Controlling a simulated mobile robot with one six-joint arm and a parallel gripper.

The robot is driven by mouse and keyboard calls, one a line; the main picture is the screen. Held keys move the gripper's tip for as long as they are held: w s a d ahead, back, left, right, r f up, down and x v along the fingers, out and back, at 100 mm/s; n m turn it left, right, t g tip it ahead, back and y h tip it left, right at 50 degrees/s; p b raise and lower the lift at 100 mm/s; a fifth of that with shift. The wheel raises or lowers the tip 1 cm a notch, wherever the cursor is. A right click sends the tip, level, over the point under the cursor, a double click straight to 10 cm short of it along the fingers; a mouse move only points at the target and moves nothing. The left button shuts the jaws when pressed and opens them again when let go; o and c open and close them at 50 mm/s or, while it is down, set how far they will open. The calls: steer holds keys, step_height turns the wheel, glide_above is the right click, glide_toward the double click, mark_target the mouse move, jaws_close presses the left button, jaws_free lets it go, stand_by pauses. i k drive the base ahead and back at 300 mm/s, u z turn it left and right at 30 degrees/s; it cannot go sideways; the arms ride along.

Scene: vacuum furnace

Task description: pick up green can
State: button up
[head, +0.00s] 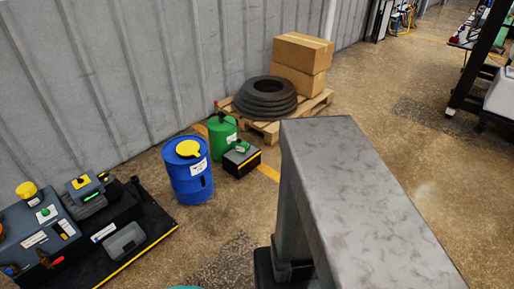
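The green can (222,136) stands upright on the floor near the corrugated grey wall, in the middle of the head view. It has a red part at its top and a pale label. My gripper is not in view, and nothing is seen holding the can.
A pallet (318,106) behind the can bears stacked black tires (265,98) and cardboard boxes (303,54). Dark equipment (130,240) sits at lower left. A large grey mottled structure (345,185) fills the right foreground. Open floor (400,135) lies at right.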

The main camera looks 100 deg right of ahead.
mark_target(241, 148)
steer(key=u, duration=0.15)
steer(key=k, duration=1.05)
steer(key=z, duration=1.7)
steer(key=i, duration=1.05)
steer(key=z, duration=0.05)
